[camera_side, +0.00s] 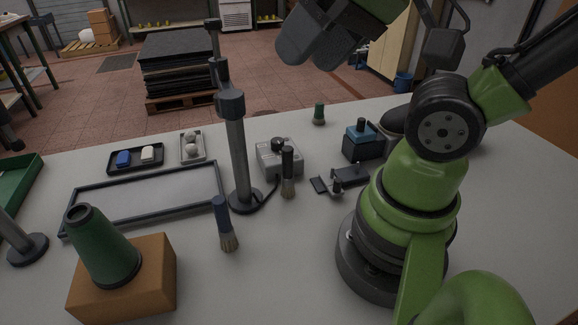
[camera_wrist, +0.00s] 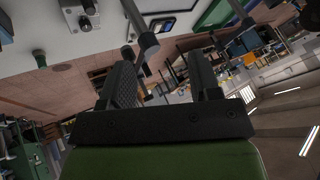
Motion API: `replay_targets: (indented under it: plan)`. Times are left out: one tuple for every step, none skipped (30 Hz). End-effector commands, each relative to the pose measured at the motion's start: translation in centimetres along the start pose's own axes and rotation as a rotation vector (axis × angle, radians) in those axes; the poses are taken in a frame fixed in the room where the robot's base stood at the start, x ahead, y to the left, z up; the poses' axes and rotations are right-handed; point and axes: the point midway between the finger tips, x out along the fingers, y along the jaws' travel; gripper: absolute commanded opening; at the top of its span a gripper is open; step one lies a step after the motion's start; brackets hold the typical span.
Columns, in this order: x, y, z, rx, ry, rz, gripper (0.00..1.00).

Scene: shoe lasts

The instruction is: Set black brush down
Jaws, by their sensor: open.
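The black brush (camera_side: 288,168) stands upright on the grey table, bristles down, just right of the dark pole's base. Nothing grips it. My gripper shows in the wrist view (camera_wrist: 162,85) with its two dark fingers apart and nothing between them. In the side view its dark end is high at the top, well above and away from the black brush. A blue-handled brush (camera_side: 224,222) stands bristles down, nearer the front. I cannot make out the black brush in the wrist view.
A dark pole (camera_side: 237,150) rises beside the black brush. A grey box with a knob (camera_side: 279,158) is behind it, and a small dark fixture (camera_side: 340,179) is to its right. A black-rimmed tray (camera_side: 150,195) and a green cone on an orange block (camera_side: 150,278) are left.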

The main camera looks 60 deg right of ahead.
Motion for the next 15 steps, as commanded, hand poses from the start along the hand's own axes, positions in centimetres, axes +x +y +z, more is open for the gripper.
replay_targets:
  plan:
    - [0.3,0.0,0.1,-0.012,-0.023,0.010,0.57]
    - [0.5,0.1,0.1,-0.024,-0.044,0.020,0.57]
    - [1.0,0.1,0.2,-0.046,-0.081,0.039,0.57]
    - [1.4,0.2,0.4,-0.069,-0.117,0.057,0.57]
    - [1.9,0.3,0.5,-0.095,-0.157,0.079,0.57]
    - [2.6,0.5,0.8,-0.137,-0.219,0.113,0.57]
    - [3.1,0.7,1.0,-0.173,-0.268,0.141,0.57]
    - [3.8,0.8,1.2,-0.211,-0.321,0.171,0.57]
    - [4.5,1.1,1.6,-0.266,-0.389,0.212,0.57]
    - [5.1,1.3,1.8,-0.308,-0.439,0.245,0.57]
    - [5.7,1.5,2.1,-0.352,-0.488,0.277,0.57]
    - [6.4,1.8,2.4,-0.412,-0.550,0.320,0.57]
    - [6.9,2.0,2.7,-0.458,-0.598,0.352,0.57]
    - [7.5,2.2,2.9,-0.505,-0.642,0.385,0.57]
    - [8.2,2.5,3.2,-0.569,-0.701,0.430,0.57]
